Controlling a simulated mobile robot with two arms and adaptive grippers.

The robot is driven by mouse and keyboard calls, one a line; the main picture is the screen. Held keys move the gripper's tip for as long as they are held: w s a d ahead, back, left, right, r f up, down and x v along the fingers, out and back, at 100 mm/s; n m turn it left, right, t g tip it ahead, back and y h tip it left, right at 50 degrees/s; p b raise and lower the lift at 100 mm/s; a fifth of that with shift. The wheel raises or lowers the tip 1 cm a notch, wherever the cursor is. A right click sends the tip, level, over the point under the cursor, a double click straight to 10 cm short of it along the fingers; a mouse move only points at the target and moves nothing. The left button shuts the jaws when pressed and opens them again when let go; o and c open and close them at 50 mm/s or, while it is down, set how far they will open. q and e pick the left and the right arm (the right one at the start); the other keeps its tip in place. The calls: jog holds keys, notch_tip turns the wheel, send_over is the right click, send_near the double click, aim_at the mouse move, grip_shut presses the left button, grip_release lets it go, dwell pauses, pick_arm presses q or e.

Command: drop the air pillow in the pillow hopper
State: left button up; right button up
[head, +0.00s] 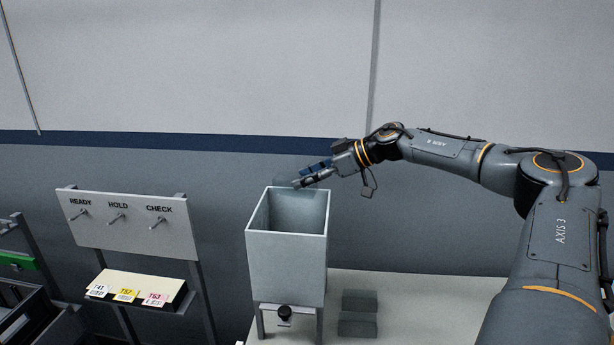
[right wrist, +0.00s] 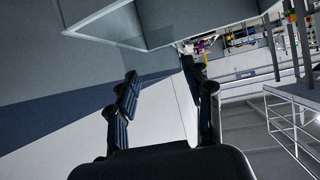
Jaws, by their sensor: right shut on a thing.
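The pillow hopper (head: 287,262) is a grey open-topped square bin on legs, with a black knob below it. My right gripper (head: 308,178) reaches in from the right, its fingers above the hopper's back rim. It is shut on the air pillow (head: 283,181), a faint clear shape at the fingertips that is hard to make out against the grey wall. In the right wrist view the fingers (right wrist: 166,92) stand apart and the pillow between them cannot be made out clearly. The hopper wall (right wrist: 175,22) shows at the top there. My left gripper is out of view.
The hopper stands on a pale table (head: 430,305) with two grey-green blocks (head: 359,301) to its right. The right wrist view shows railings (right wrist: 290,105).

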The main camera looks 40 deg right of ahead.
jog(key=shift+s+r, duration=0.15)
jog(key=shift+s, duration=0.1)
jog(key=o, duration=0.8)
jog(key=shift+w, duration=0.15)
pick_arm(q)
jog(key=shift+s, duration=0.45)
pick_arm(e)
jog(key=o, duration=0.5)
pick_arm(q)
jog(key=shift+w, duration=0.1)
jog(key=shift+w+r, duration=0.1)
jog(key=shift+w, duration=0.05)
pick_arm(e)
notch_tip(320, 180, up, 4)
jog(key=p, duration=0.4)
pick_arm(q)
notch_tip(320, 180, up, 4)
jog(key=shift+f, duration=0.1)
